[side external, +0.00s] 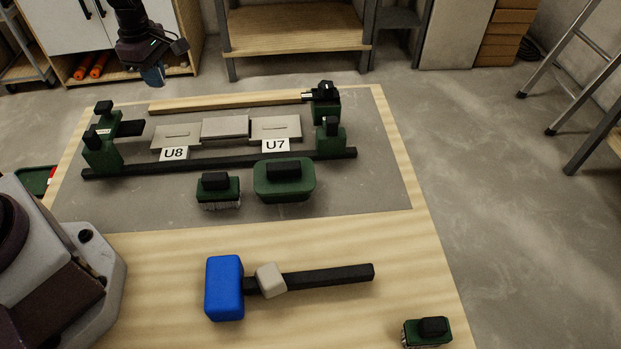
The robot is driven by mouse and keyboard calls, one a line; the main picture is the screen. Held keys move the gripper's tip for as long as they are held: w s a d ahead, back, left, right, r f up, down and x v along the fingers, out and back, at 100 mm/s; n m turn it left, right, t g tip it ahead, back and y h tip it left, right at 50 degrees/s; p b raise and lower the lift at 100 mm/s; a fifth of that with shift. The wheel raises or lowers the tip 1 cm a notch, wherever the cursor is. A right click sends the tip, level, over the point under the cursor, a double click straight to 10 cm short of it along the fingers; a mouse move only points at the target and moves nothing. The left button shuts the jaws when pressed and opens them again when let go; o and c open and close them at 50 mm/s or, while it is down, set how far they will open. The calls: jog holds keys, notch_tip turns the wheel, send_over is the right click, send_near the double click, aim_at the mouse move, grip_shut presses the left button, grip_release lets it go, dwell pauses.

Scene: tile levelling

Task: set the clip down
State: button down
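My gripper (152,72) is at the top left, in the air near the far edge of the board. A small dull-blue piece (153,77) shows at its lower end. I cannot tell whether this is a clip or part of the fingers, nor whether the fingers are open. No clip can be made out elsewhere. Three grey tiles lie in a row: a left tile (177,136) near the label U8 (174,154), a middle tile (225,127) that looks higher, and a right tile (277,127) near the label U7 (275,146).
A dark rail (230,159) and green end blocks (102,150) frame the tiles. A green brush (219,188) and green float (284,181) stand in front. A blue-headed mallet (224,288) and another brush (427,331) lie on bare wood. The board's right side (385,170) is clear.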

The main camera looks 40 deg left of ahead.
jog(key=w+d+r+m, duration=0.1)
jog(key=d+m, duration=0.4)
jog(key=d, duration=0.9)
jog(key=w+d+r+m, duration=0.15)
jog(key=d+m, duration=0.25)
jog(key=d, duration=1)
jog(key=s+d+m, duration=0.4)
jog(key=d+m, duration=0.1)
jog(key=d, duration=0.5)
send_over(356, 190)
jog(key=f, duration=0.9)
jog(key=shift+s+a, duration=0.2)
jog(key=shift+s, duration=0.15)
jog(key=shift+w+d+f, duration=0.25)
jog(key=shift+w+f, duration=0.15)
jog(key=shift+f, duration=1.55)
jog(key=shift+f, duration=0.15)
